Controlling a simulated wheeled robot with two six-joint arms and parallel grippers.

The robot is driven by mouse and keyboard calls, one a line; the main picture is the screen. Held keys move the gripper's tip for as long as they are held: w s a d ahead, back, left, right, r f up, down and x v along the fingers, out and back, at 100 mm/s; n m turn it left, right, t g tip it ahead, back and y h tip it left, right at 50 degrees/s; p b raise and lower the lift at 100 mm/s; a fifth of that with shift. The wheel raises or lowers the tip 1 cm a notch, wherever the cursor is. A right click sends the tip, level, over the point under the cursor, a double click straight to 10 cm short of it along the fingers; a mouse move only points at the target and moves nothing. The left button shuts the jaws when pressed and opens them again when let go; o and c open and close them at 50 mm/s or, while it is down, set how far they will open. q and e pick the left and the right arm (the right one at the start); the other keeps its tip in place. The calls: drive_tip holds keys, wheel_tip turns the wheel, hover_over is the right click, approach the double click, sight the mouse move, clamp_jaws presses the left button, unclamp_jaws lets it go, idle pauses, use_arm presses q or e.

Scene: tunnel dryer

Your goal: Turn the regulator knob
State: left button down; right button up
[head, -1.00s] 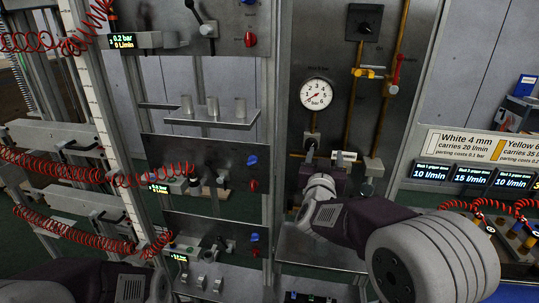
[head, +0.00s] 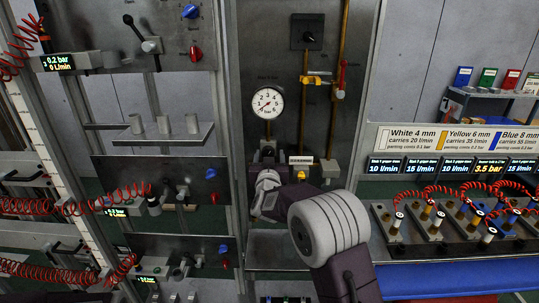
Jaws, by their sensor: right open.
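The round white pressure gauge (head: 268,102), marked in bar, is on the grey panel in the middle of the head view. Below it is a small dark fitting, which I take to be the regulator; its knob is largely hidden by my gripper. My right gripper (head: 267,156) is open, directly below the gauge, with its fingers pointing at the panel around that fitting. I cannot tell whether the fingers touch the knob. My left gripper is out of view.
A black rotary switch (head: 307,31), a yellow valve (head: 315,79) and a red lever (head: 341,78) are on the panel beside the gauge. A shelf with cylinders (head: 165,133) is left. Red coiled hoses and a fittings bench (head: 400,252) are right.

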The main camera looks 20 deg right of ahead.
drive_tip(key=shift+s+a+r, duration=0.2)
drive_tip(key=shift+a, duration=0.1)
drive_tip(key=shift+c, duration=1.4)
drive_tip(key=shift+a, duration=0.15)
drive_tip(key=c, duration=0.6)
clamp_jaws()
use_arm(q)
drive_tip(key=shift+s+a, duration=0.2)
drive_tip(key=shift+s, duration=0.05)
